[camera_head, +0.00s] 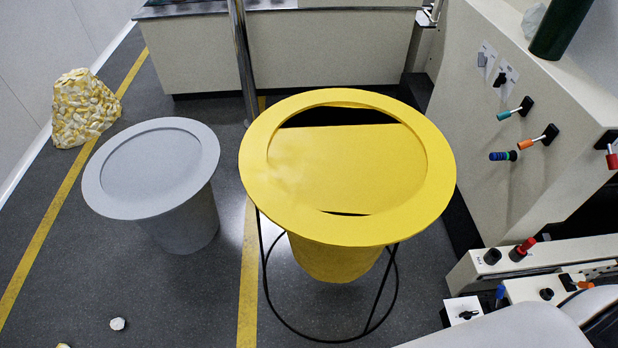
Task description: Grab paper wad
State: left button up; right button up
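A small white crumpled lump (118,324), which looks like a paper wad, lies on the dark floor at the lower left. A second pale crumpled lump (533,20) sits on top of the white cabinet at the upper right, beside a dark green cylinder (562,24). I cannot tell for sure which of them is paper. Part of my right arm (505,331) shows at the lower right. Neither gripper is in view, and nothing is seen held.
A yellow round-rimmed bin (250,165) in a black wire stand fills the middle. A grey round-topped bin (95,190) stands left of it. A rough yellow-and-white heap (87,108) is far left. The white cabinet (490,130) with levers blocks the right.

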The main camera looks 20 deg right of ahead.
aim_at(117, 323)
jog(key=u, duration=1.5)
jog(key=z, duration=0.4)
jog(key=i+j+z, duration=0.2)
jog(key=z, duration=0.2)
jog(key=i+j+z, duration=0.1)
jog(key=j+z, duration=0.7)
jog(key=i+j, duration=0.05)
